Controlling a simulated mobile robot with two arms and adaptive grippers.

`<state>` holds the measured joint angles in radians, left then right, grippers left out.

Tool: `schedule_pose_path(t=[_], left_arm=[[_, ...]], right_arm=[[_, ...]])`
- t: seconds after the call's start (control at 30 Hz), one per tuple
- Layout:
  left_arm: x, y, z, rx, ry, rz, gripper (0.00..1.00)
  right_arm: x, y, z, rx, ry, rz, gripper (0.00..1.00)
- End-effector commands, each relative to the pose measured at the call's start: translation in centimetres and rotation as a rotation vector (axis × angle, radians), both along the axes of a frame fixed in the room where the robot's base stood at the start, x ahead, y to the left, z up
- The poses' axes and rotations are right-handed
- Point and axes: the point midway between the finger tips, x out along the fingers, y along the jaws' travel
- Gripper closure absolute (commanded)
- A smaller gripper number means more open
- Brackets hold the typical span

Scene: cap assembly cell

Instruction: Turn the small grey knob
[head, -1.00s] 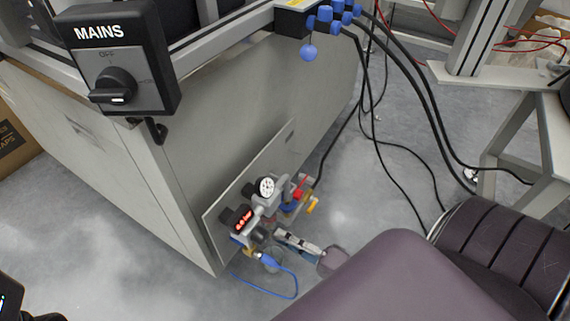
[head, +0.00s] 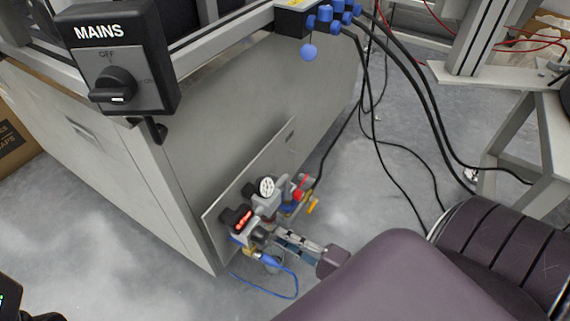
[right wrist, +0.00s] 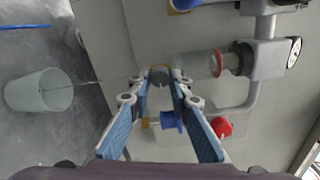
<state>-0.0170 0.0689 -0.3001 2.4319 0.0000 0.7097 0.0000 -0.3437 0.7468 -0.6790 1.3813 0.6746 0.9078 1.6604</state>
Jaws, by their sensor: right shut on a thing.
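The small grey knob (right wrist: 160,75) sits at the lower end of a clear filter bowl (right wrist: 198,64) with a red ring. In the right wrist view the bowl lies sideways. My right gripper (right wrist: 162,78) is shut on the knob, with its fingertips on either side hiding part of it. In the head view my right gripper (head: 276,235) reaches in from the lower right to the air unit on the cabinet's side panel. The knob itself is hard to make out there. My left gripper is not clearly in view.
A pale bucket (right wrist: 38,90) stands on the floor below the knob, with a thin pale streak between them. A round gauge (head: 266,187), red knob (right wrist: 221,127), blue part (right wrist: 172,121) and blue hose (head: 296,284) are close by. The MAINS switch (head: 118,85) is higher up.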

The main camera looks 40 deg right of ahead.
Motion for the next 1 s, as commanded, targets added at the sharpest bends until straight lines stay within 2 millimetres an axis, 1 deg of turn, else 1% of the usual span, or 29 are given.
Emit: schedule_pose_path(t=[0.03, 0.17, 0.2, 0.57, 0.77, 1.0], left_arm=[[-0.02, 0.01, 0.01, 0.0, -0.001, 0.0, 0.33], [-0.04, 0.01, 0.02, 0.0, -0.001, 0.0, 0.33], [-0.04, 0.01, 0.03, 0.0, -0.001, 0.0, 0.33], [-0.05, 0.08, 0.11, -0.003, -0.002, 0.001, 0.33], [-0.02, 0.04, 0.09, -0.001, -0.001, 0.0, 0.33], [0.01, 0.02, -0.14, -0.001, 0.0, 0.0, 0.33]], right_arm=[[-0.06, -0.01, -0.1, 0.0, 0.003, 0.0, 0.8], [-0.05, -0.01, -0.08, 0.0, 0.002, -0.001, 0.65], [-0.05, -0.01, -0.07, 0.0, 0.002, -0.001, 0.64], [-0.01, 0.01, -0.01, -0.027, -0.011, -0.001, 0.64], [-0.04, 0.04, -0.01, -0.17, -0.07, -0.001, 0.64], [-0.01, 0.03, -0.04, -0.416, -0.173, -0.001, 0.64]])
